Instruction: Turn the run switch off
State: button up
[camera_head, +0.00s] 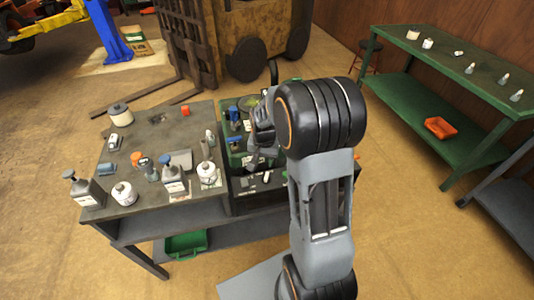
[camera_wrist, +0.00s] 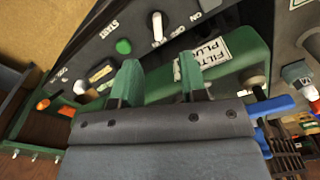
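The dark control panel (camera_head: 245,184) is on the front of the green machine, and it fills the upper part of the wrist view (camera_wrist: 185,22). A white switch lever (camera_wrist: 157,26) stands out from it, beside a green button (camera_wrist: 123,46) near the word START. An ON label (camera_wrist: 195,17) is to the right of this lever. A second white lever (camera_wrist: 80,86) is at the lower left. I cannot read which one is the run switch. My gripper (camera_wrist: 160,72) is open, with its two green fingers apart and empty, close to the panel and touching neither lever.
A filter plug label (camera_wrist: 203,50) is on the green body behind the right finger. A blue handle (camera_wrist: 272,107) sticks out at the right. Bottles and jars crowd the grey table (camera_head: 140,135) left of the machine. A green bench (camera_head: 440,60) stands at the right.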

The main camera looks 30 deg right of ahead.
aim_at(267, 175)
jog(key=shift+m, duration=0.6)
jog(key=f+p, duration=0.2)
jog(key=f, duration=0.1)
jog(key=w+d+f+p, duration=0.1)
jog(key=f, duration=0.3)
jog(key=f+p, duration=0.2)
jog(key=f, duration=0.2)
jog(key=shift+w+d+p, duration=0.3)
jog(key=shift+d+p, duration=0.05)
jog(key=shift+d, duration=0.05)
jog(key=shift+c, duration=0.4)
grip_shut()
